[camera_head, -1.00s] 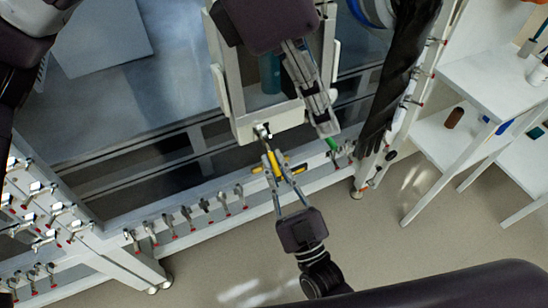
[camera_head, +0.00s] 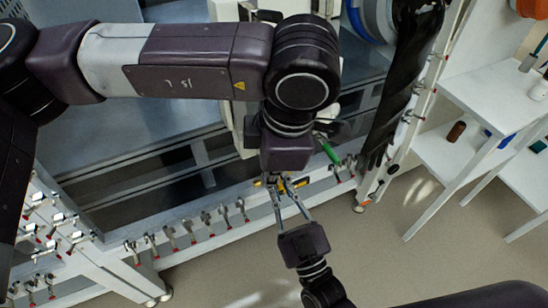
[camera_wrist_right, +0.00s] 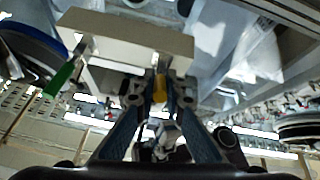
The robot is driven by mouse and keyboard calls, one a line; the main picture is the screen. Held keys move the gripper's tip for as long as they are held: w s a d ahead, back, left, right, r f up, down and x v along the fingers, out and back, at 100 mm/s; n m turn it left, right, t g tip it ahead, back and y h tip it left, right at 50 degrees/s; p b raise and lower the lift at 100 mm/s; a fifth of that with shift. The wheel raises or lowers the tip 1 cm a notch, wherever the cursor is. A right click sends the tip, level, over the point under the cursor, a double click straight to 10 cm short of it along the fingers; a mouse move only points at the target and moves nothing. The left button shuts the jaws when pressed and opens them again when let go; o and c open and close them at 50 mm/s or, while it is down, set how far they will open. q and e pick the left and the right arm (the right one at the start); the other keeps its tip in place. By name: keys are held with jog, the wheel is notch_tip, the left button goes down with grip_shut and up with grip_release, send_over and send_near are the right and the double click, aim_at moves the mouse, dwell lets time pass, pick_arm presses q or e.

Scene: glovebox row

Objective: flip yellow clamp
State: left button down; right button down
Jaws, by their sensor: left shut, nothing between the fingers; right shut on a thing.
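The yellow clamp (camera_head: 299,184) is in the middle of the head view, at the glovebox's front rail. Part of it is hidden by my fingers. It also shows as a small yellow patch between the right fingertips in the right wrist view (camera_wrist_right: 160,88). My right gripper (camera_head: 282,188) comes up from below and is shut on the yellow clamp. My left gripper (camera_head: 281,180) comes down from above, its body just over the clamp. It is shut and holds nothing; its fingertips are partly lost against the clamp and the right fingers, so contact is unclear.
A green-handled clamp (camera_head: 327,150) is just right of the left gripper; it shows in the right wrist view (camera_wrist_right: 58,80). Several metal clamps (camera_head: 188,224) with red tips line the rail. A black glove (camera_head: 400,90) hangs to the right. Open floor (camera_head: 400,260) lies in front.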

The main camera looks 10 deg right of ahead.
pick_arm(q)
jog(key=f, duration=0.1)
jog(key=w+d+f, duration=0.1)
jog(key=w+f, duration=0.1)
jog(key=shift+w+d+f, duration=0.25)
jog(key=shift+f, duration=0.1)
